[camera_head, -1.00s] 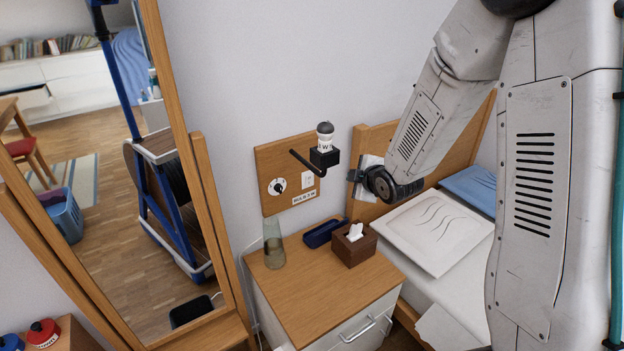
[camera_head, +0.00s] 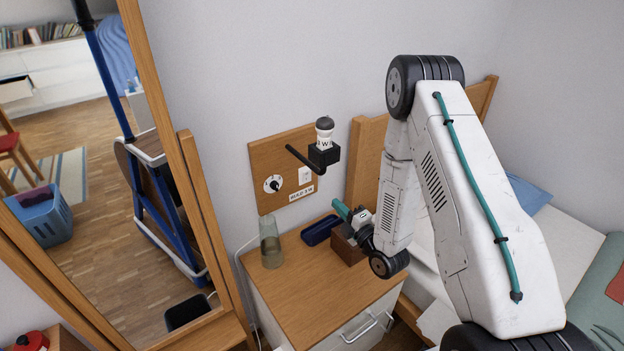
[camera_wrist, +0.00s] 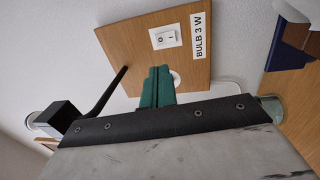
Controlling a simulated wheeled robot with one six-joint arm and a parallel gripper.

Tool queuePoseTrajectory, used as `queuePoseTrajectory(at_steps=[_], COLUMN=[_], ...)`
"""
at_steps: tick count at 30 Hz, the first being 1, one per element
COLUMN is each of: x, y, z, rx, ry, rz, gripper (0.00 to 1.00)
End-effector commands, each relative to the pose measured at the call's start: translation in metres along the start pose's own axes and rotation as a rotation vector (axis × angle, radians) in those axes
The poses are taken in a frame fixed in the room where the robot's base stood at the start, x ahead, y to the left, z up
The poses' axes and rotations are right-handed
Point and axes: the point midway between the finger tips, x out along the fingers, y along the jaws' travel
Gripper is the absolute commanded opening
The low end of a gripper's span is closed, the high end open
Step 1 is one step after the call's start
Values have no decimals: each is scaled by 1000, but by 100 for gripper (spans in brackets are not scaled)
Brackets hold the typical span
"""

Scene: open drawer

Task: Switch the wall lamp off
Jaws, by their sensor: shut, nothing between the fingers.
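The wall lamp (camera_head: 325,140), a black holder with a white bulb on a black arm, sticks out from a wooden wall panel (camera_head: 262,155). The panel carries a white rocker switch (camera_head: 305,174), a round dial (camera_head: 273,184) and a label. In the wrist view the rocker switch (camera_wrist: 166,37) is marked O and I, beside the label "BULB 3 W" (camera_wrist: 201,36). My gripper (camera_head: 339,206) has teal fingers, shut and empty, right of and below the panel, over the nightstand. In the wrist view the fingers (camera_wrist: 158,72) point toward the panel and partly hide the dial.
A glass (camera_head: 271,245), a dark blue tray (camera_head: 320,230) and a brown tissue box (camera_head: 345,247), partly hidden by my gripper, stand on the nightstand (camera_head: 300,290). A wood-framed mirror (camera_head: 187,190) is at left. The bed headboard (camera_head: 362,160) is at right.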

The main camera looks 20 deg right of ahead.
Motion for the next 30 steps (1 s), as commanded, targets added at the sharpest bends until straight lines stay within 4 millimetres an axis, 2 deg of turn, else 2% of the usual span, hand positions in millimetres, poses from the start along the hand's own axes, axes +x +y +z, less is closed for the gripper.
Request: queuePoseTrajectory(at_steps=[5, 8, 21, 25, 30], x=[4, 13, 102, 123, 137], y=[0, 0, 1, 0, 0], z=[0, 0, -1, -1, 0], rx=[0, 0, 1, 1, 2], ry=[1, 2, 2, 1, 1], rz=[-1, 0, 2, 0, -2], gripper=[0, 0, 0, 0, 0])
